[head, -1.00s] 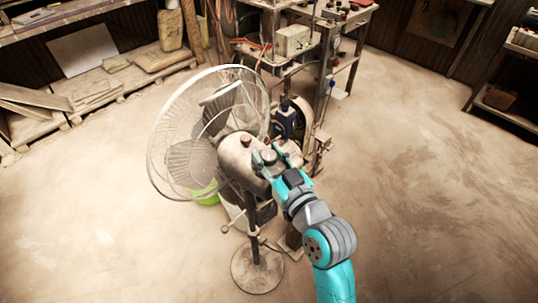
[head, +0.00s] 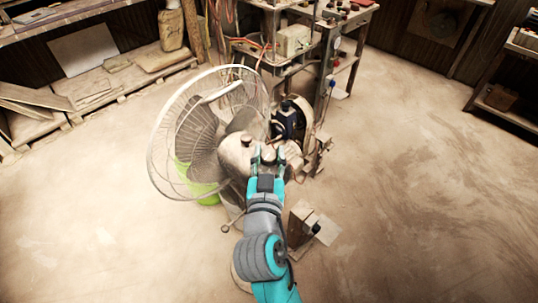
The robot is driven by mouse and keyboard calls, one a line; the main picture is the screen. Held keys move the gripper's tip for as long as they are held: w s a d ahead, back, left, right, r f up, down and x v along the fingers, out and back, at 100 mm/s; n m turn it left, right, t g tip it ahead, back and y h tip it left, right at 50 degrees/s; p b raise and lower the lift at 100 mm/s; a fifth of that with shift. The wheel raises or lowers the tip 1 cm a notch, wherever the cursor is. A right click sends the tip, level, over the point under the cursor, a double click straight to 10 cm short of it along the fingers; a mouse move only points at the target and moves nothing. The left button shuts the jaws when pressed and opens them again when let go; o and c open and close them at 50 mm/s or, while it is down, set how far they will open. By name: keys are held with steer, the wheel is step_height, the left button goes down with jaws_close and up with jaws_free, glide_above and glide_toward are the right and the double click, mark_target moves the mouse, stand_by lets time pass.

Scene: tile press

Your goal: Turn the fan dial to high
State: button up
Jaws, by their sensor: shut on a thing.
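The pedestal fan stands left of centre, with a white wire cage (head: 160,150) and a dusty motor housing (head: 234,150). A small dark knob (head: 246,139) sticks up from the top of the housing, outside my jaws. My gripper (head: 268,153) reaches in from below at the rear of the housing. Its teal fingers are shut on the fan dial, which is mostly hidden between them. The dial's setting marks cannot be read. My arm covers much of the fan's stand and base.
A dusty machine with a motor (head: 290,120) stands close behind and right of the fan. A green bucket (head: 205,190) is behind the cage. A small box-like thing (head: 300,222) stands right of my arm. The floor is open at right and front left.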

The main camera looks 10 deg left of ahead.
steer(key=m+h, duration=0.2)
steer(key=h, duration=0.2)
steer(key=m+g+h, duration=0.1)
steer(key=m+h, duration=0.2)
steer(key=h, duration=0.1)
steer(key=shift+a+m+g+h, duration=0.15)
steer(key=shift+m+g+h, duration=0.15)
steer(key=m+g+h, duration=0.5)
steer(key=h, duration=0.1)
steer(key=shift+f+h, duration=0.1)
steer(key=shift+h, duration=0.2)
steer(key=shift+m+g, duration=0.4)
steer(key=o, duration=1.2)
steer(key=shift+c, duration=0.2)
steer(key=v, duration=1.1)
steer(key=shift+s+a, duration=0.2)
steer(key=shift+a, duration=0.15)
steer(key=shift+f, duration=0.15)
